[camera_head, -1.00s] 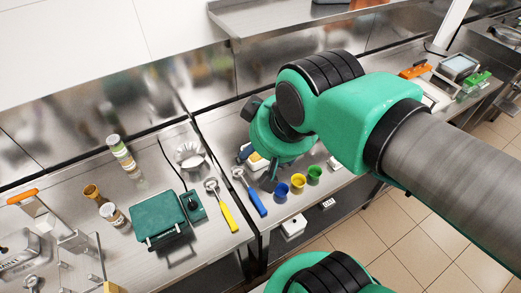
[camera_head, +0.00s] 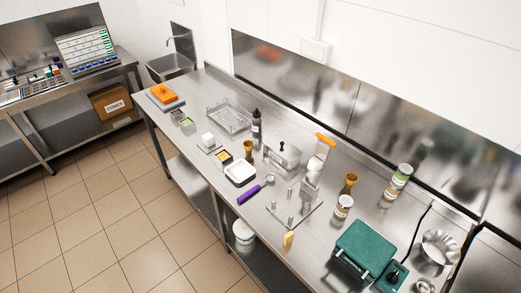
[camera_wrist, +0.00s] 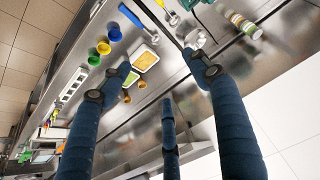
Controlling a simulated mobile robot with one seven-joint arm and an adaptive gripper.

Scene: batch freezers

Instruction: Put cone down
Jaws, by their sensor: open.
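My gripper (camera_wrist: 158,86) shows only in the wrist view. Its three blue fingers are spread wide, and nothing is held between them. It is above the steel counter with the coloured cups. Two small brown-orange objects, one at the left (camera_wrist: 126,97) and one at the right (camera_wrist: 141,85), show between the fingers below; they are too small to tell whether they are cones. In the head view, a brown flared cone-like piece (camera_head: 350,181) stands upright behind a jar. A similar brown piece (camera_head: 248,149) stands near the dark bottle.
A yellow-filled tray (camera_wrist: 146,61) and a blue cup (camera_wrist: 114,32), yellow cup (camera_wrist: 104,47) and green cup (camera_wrist: 94,60) show in the wrist view. The tiled floor is clear.

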